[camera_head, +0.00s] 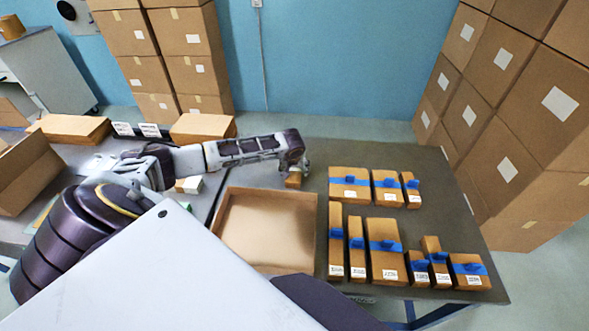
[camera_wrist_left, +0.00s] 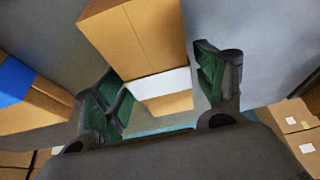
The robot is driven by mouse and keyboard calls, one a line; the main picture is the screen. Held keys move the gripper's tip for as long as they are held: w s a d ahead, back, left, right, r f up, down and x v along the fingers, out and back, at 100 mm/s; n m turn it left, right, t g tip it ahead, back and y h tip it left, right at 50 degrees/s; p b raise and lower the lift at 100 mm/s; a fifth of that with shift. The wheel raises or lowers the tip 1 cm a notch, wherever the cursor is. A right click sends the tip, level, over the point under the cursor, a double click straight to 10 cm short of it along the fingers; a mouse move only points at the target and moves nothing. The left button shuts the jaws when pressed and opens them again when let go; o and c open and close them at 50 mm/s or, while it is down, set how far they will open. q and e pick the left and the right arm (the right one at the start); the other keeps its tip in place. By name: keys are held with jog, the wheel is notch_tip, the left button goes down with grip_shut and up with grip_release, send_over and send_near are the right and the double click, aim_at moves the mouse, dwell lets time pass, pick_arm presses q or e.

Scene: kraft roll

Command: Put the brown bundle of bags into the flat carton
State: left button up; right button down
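The flat carton (camera_head: 226,222) is open-topped, shallow and looks empty, on the dark table in the head view. A small brown bundle (camera_head: 293,181) lies on the table just beyond the carton's far right corner, partly hidden by my left gripper (camera_head: 299,168). In the left wrist view the brown bundle (camera_wrist_left: 145,38) shows as a brown block with a white band across it. My left gripper (camera_wrist_left: 165,78) is open there, with its fingers on either side of the bundle's near end. A gap shows on the right finger's side. My right gripper is not in view.
Several brown bundles with blue bands (camera_head: 383,235) stand in rows right of the carton. Brown boxes (camera_head: 203,127) and an open box (camera_head: 28,172) are on the left table. Stacked cartons (camera_head: 505,130) stand behind on the right. Bare table surrounds the small bundle.

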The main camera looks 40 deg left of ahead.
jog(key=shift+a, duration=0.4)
pick_arm(q)
jog(key=shift+r, duration=0.1)
jog(key=shift+s+d+r, duration=0.1)
jog(key=shift+s+r, duration=0.1)
jog(key=shift+r, duration=0.5)
jog(key=v, duration=0.9)
jog(key=shift+v, duration=0.85)
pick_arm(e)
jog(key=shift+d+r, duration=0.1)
pick_arm(q)
jog(key=shift+o, duration=0.4)
jog(key=shift+f, duration=0.1)
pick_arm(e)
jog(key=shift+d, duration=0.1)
